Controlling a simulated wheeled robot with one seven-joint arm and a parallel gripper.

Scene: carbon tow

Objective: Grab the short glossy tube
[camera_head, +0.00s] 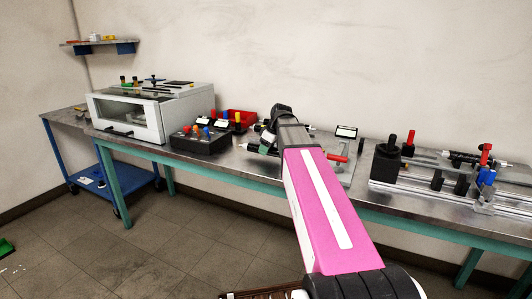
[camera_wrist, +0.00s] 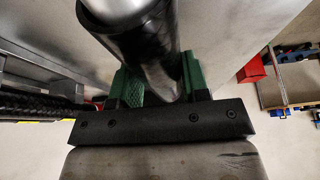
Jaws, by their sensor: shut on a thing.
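A glossy black tube (camera_wrist: 150,45) fills the upper middle of the wrist view, with a pale silvery cylindrical part (camera_wrist: 112,8) at its end by the top edge. My gripper (camera_wrist: 163,82) is shut on this tube, with a green pad on each side of it. The tube runs out of the top of the wrist view, so its full length is not shown. In the head view my pink arm reaches over the bench, and its dark wrist largely hides the gripper and the tube.
A steel workbench (camera_head: 225,163) runs along the wall. On it are a white glass-fronted cabinet (camera_head: 130,115), a black box with coloured knobs (camera_head: 200,140), a red bin (camera_head: 240,117) and a rail fixture (camera_head: 430,187) at the right. A dark textured rod (camera_wrist: 38,105) lies left of my gripper.

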